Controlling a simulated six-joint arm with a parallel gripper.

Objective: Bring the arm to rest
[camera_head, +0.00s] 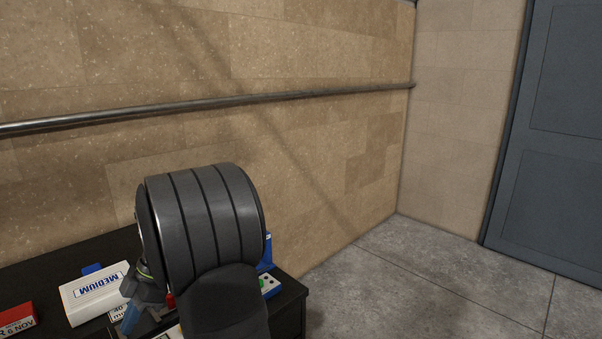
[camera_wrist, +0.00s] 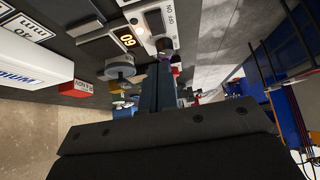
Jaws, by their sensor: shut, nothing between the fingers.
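My gripper (camera_wrist: 160,74) shows in the wrist view as two dark blue-grey fingers side by side, shut with nothing between them. It points toward the table equipment and seems apart from it, though the exact gap is unclear.
A white box marked MEDIUM (camera_head: 95,292) and a red box (camera_head: 17,320) sit on the black table (camera_head: 40,262). Floor (camera_head: 420,270) at right is clear.

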